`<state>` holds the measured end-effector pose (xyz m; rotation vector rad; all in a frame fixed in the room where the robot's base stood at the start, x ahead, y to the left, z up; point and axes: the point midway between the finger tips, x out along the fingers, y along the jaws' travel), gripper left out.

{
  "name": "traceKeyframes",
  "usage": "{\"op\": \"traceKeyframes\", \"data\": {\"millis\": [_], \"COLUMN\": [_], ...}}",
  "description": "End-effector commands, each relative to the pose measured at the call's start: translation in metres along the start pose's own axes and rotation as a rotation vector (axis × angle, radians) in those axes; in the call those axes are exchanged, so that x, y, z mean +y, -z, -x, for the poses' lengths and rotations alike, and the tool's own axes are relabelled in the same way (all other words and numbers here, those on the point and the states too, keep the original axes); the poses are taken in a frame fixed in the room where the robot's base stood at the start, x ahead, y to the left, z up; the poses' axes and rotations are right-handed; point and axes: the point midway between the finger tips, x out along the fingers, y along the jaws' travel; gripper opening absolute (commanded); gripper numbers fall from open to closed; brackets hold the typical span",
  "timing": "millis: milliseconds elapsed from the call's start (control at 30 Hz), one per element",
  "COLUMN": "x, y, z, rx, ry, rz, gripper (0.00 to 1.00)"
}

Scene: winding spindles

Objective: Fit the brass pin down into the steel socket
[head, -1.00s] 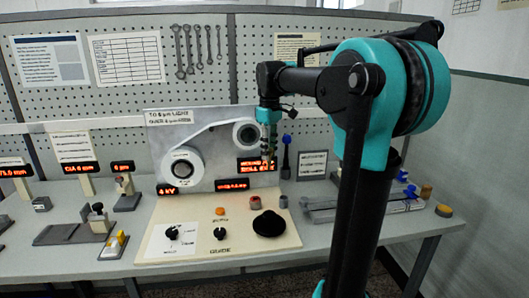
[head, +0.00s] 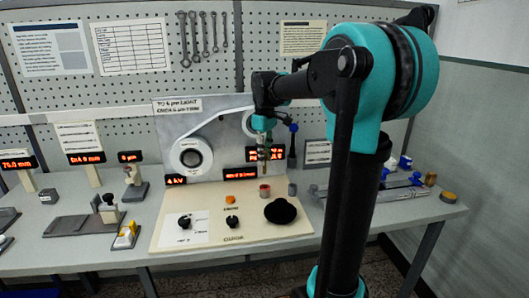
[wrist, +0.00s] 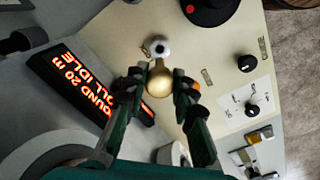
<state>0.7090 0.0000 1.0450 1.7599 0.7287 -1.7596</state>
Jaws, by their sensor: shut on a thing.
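My gripper (wrist: 158,88) is shut on the brass pin; the pin's rounded gold end (wrist: 160,80) shows between the fingertips in the wrist view. In the head view my gripper (head: 264,154) points down above the beige board, over what looks like the same socket (head: 264,191), a short cylinder with a reddish top. The pin's lower end and its height above the socket are hard to judge.
The beige board (head: 165,240) carries an orange button (head: 230,200), small black knobs (head: 232,222) and a large black disc (head: 280,212). A grey cylinder (head: 292,189) stands right of the socket. A lit red display (wrist: 75,85) and the winding panel (head: 215,155) stand close behind.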

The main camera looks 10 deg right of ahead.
Motion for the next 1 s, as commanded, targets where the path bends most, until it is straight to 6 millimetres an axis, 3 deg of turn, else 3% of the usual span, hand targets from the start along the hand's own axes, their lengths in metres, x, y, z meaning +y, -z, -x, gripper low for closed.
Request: {"op": "traceKeyframes", "data": {"millis": [433, 1000], "x": [0.0, 0.0], "y": [0.0, 0.0], "z": [-0.035, -0.04], "rx": [0.0, 0.0], "ry": [0.0, 0.0], "rz": [0.0, 0.0], "gripper": [0.0, 0.0]}}
